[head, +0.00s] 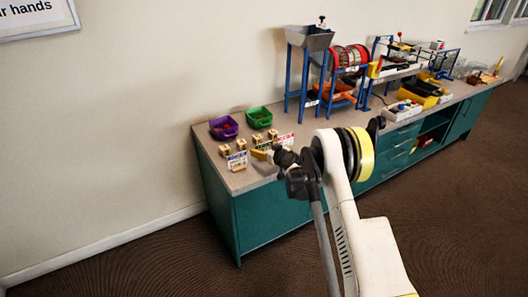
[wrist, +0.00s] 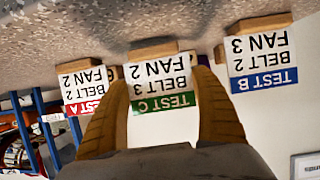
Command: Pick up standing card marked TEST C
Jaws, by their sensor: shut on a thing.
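The TEST C card (wrist: 161,85) is white with a green band and reads BELT 3, FAN 2. It appears upside down in the wrist view, with a wooden foot (wrist: 153,49) along its edge. My gripper (wrist: 158,76) is shut on this card, with one tan finger at each side. The foot looks to be at the bench surface; I cannot tell whether it touches. In the head view my gripper (head: 263,154) is at the bench's near left end, where it and the arm partly hide the cards.
The TEST A card (wrist: 84,90), red-banded, and the TEST B card (wrist: 262,58), blue-banded, stand close on either side. Purple (head: 224,127) and green (head: 259,117) trays and small wooden blocks (head: 241,144) sit behind. A blue-framed machine (head: 327,75) stands farther along the bench (head: 215,165).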

